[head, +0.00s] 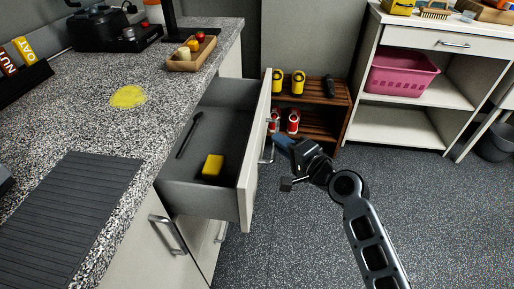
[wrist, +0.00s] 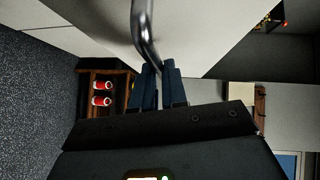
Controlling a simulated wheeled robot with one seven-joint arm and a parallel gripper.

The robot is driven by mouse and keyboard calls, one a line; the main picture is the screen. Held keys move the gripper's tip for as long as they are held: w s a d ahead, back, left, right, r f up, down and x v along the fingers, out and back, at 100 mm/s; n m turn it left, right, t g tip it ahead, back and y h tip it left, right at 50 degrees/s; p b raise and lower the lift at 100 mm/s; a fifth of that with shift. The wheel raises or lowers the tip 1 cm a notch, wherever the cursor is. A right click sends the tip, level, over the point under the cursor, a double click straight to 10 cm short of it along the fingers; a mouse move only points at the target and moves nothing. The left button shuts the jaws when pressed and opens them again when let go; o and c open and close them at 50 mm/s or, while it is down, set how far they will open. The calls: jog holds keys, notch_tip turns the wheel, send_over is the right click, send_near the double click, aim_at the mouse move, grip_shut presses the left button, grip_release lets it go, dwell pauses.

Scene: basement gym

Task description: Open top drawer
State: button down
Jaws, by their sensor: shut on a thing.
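The top drawer (head: 252,165) of the left counter is pulled well out, and its inside shows in the head view. A yellow block (head: 213,166) and a dark, thin utensil (head: 189,135) lie in it. The drawer's metal bar handle (head: 267,153) is on its front and also shows large in the wrist view (wrist: 143,30). My gripper (head: 274,142) is at the drawer front from the right. In the wrist view, its blue fingers (wrist: 159,80) are closed around one end of the handle. The exact contact is partly hidden by the fingers.
A wooden shoe rack (head: 310,100) with yellow and red shoes stands behind the drawer. A white cabinet (head: 410,128) with a pink basket (head: 401,73) is at the back right. The counter top (head: 150,120) holds a wooden tray (head: 190,60).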

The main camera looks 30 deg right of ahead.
jog(key=s+d+b, duration=0.2)
jog(key=s+d, duration=0.4)
jog(key=d, duration=0.3)
jog(key=shift+s, duration=0.3)
jog(key=c, duration=1.2)
grip_release()
jog(key=shift+o, duration=0.2)
jog(key=s+d+r, duration=0.1)
jog(key=s, duration=0.6)
jog(key=shift+s, duration=0.35)
